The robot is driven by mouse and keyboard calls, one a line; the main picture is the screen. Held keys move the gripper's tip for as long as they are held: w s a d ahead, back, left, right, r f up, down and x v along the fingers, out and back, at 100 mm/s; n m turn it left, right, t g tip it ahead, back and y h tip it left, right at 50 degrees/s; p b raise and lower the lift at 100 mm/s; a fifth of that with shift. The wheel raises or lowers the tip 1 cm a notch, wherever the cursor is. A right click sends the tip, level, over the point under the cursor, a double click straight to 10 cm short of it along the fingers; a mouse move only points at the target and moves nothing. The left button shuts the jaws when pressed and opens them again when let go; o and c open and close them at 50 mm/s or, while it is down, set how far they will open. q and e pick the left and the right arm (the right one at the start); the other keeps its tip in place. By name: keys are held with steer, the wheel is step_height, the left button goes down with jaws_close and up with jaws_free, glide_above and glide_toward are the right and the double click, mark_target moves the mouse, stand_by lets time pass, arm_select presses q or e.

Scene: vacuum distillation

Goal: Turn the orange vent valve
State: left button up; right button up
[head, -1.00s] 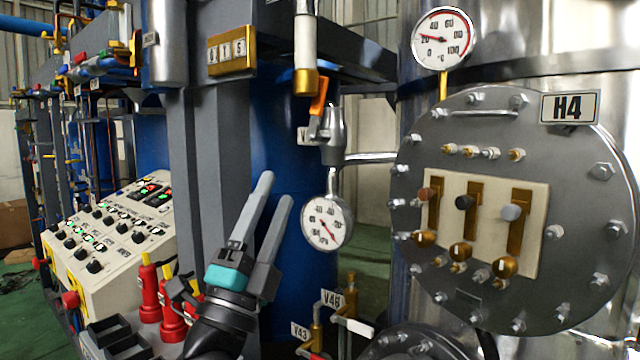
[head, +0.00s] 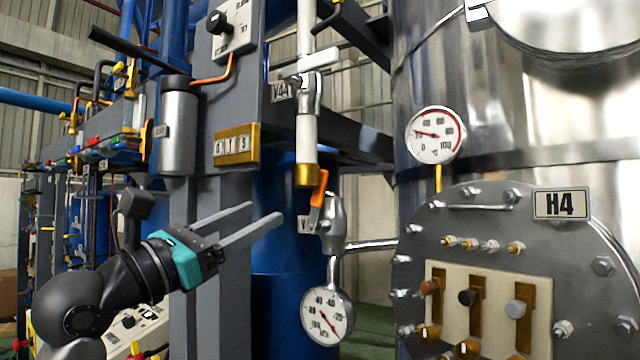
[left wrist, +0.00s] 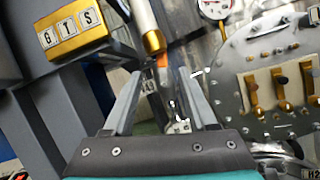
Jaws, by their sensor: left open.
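The orange vent valve handle (head: 320,188) sits on a silver valve body (head: 333,224), just below a brass fitting on a white vertical pipe. The handle is tilted near upright. My left gripper (head: 267,216) is open and empty, to the left of the valve and apart from it in the head view, fingers pointing right toward it. In the left wrist view the orange handle (left wrist: 162,61) shows between and beyond the two open fingers (left wrist: 158,88), partly hidden by the fitting. My right gripper is not in view.
A pressure gauge (head: 328,316) hangs below the valve. A brass GTS plate (head: 237,145) is on the grey post at left. The round H4 flange (head: 500,225) with its switch panel and a temperature gauge (head: 435,135) stand at right.

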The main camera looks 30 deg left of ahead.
mark_target(318, 186)
arm_select(q)
steer(key=p+x, duration=0.5)
steer(key=x, duration=0.8)
steer(key=shift+w+d+r+p, duration=0.15)
steer(key=shift+w+r+p, duration=0.1)
steer(key=shift+p, duration=0.15)
steer(key=shift+w+d, duration=0.15)
steer(key=shift+w, duration=0.4)
steer(key=shift+c, duration=0.3)
jaws_close()
